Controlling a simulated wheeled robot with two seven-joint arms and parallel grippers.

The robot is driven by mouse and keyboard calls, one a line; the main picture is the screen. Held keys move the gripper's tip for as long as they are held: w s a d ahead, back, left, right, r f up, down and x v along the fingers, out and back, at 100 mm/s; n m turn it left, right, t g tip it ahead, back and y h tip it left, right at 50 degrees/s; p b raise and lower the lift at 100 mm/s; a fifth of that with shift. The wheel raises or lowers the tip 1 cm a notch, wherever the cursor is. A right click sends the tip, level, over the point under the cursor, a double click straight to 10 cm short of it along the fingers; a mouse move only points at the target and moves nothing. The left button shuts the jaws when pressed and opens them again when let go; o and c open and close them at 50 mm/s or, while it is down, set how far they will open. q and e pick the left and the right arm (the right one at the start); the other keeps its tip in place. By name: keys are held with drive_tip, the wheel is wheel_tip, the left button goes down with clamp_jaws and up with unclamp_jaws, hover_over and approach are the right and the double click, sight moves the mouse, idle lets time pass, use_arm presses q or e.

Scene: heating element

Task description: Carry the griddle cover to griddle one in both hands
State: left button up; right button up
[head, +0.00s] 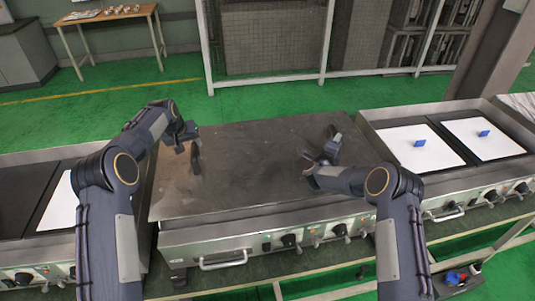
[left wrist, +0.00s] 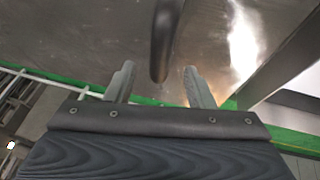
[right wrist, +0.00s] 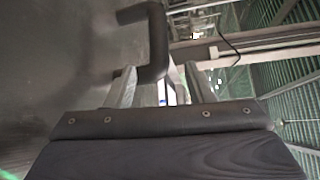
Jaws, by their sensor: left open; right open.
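The griddle cover (head: 265,165), a large dull metal plate, lies over the middle griddle (head: 262,237). Its black left handle (head: 195,158) stands up near the cover's left side. My left gripper (head: 186,141) is open at that handle; in the left wrist view, the handle (left wrist: 164,40) comes down between the spread fingers (left wrist: 160,86). My right gripper (head: 325,160) is open near the cover's right side. In the right wrist view, the black right handle (right wrist: 154,50) reaches between its spread fingers (right wrist: 160,86). Neither gripper is closed on a handle. Which griddle is griddle one cannot be told.
Another griddle (head: 470,190) to the right has white plates with small blue pieces (head: 420,143). A griddle with a white plate (head: 62,205) stands at left. A wooden table (head: 108,16) with small items stands far back. Green floor (head: 270,102) lies clear behind the griddles.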

use_arm(q)
drive_tip(key=shift+x, duration=3.6)
use_arm(e)
drive_tip(key=shift+x, duration=3.6)
use_arm(q)
clamp_jaws()
use_arm(e)
clamp_jaws()
